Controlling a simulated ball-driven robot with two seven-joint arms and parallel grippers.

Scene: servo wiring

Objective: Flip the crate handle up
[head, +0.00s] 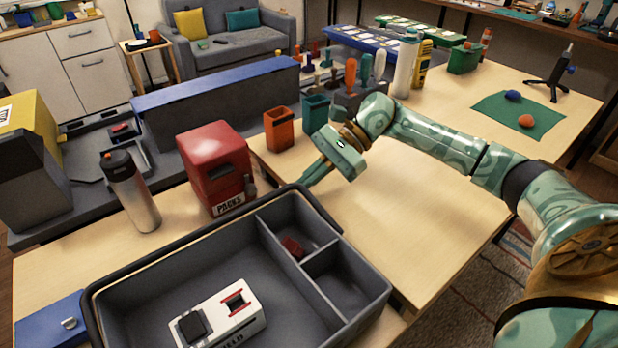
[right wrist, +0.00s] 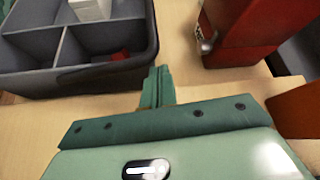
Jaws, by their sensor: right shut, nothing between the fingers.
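The dark grey crate (head: 345,262) stands at the front of the table, with one large and two small compartments. Its dark handle (head: 190,236) lies folded down along the far rim, with a thin strip of table colour between it and the crate wall. My right gripper (head: 304,183) is shut and empty, just beyond the crate's far right corner, close to the handle's bend. In the right wrist view the shut fingers (right wrist: 158,73) point at the corner of the crate (right wrist: 105,36); whether they touch the handle I cannot tell. My left gripper is not in view.
A red parts box (head: 212,165) and a steel bottle (head: 130,190) stand behind the crate. Orange (head: 278,130) and teal (head: 316,113) cups stand beyond my right gripper. A white device (head: 220,315) lies in the crate.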

